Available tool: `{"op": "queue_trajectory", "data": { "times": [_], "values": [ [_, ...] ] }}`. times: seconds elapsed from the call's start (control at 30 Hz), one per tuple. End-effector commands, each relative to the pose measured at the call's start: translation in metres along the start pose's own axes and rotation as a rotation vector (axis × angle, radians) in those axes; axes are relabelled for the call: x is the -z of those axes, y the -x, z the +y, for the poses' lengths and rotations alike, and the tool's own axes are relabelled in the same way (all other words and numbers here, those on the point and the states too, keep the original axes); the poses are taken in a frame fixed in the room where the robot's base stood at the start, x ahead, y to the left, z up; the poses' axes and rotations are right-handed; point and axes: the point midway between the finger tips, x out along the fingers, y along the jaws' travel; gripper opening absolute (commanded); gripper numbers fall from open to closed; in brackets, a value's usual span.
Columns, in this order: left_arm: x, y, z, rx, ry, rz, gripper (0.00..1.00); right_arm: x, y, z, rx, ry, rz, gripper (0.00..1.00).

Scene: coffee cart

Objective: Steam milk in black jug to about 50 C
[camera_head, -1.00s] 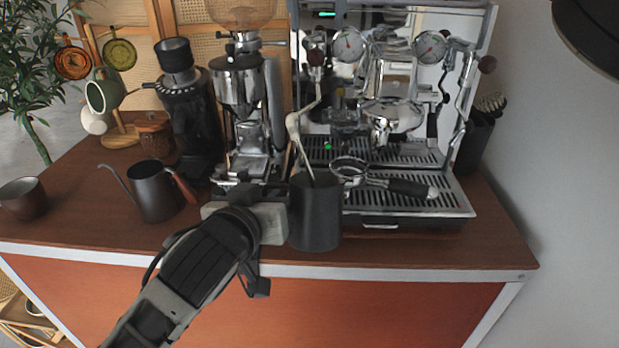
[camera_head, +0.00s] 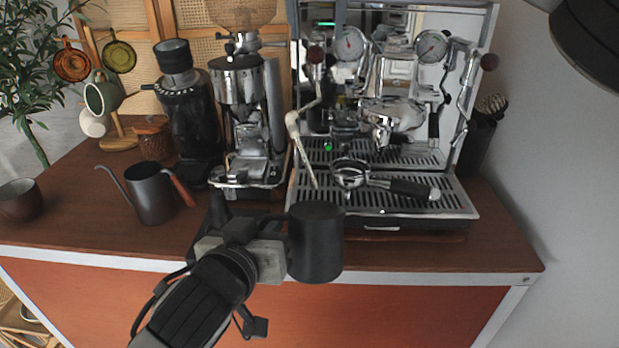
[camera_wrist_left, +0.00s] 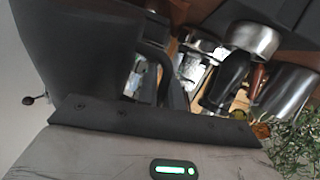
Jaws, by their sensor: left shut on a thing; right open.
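The black jug (camera_head: 315,245) is upright in front of the espresso machine (camera_head: 400,130). My left gripper (camera_head: 278,252) is shut on it from the left, holding it over the counter's front edge. The jug also fills the upper left of the left wrist view (camera_wrist_left: 75,50); its handle (camera_wrist_left: 153,70) shows there. The steam wand (camera_head: 300,145) hangs at the machine's left side, its tip behind and above the jug and apart from it. The milk inside the jug is hidden. My right gripper is not in view.
A portafilter (camera_head: 410,189) lies on the drip tray (camera_head: 440,206). Left of the machine stand a grinder (camera_head: 240,110), a dark kettle (camera_head: 152,195) and a brown cup (camera_head: 20,200). The counter (camera_head: 480,250) is clear at the front right.

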Motion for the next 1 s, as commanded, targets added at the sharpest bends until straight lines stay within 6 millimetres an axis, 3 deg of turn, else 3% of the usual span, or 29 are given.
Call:
{"op": "queue_trajectory", "data": {
  "times": [0.37, 1.0],
  "values": [
    [0.0, 0.002, 0.001, -0.001, 0.001, 0.002, 0.0, -0.001, 0.001, 0.0, 0.0, 0.0, 0.0, 0.44],
    [-0.002, 0.051, 0.012, -0.001, 0.002, 0.0, 0.0, -0.009, 0.016, 0.0, 0.0, 0.0, 0.0, 0.44]
  ]
}}
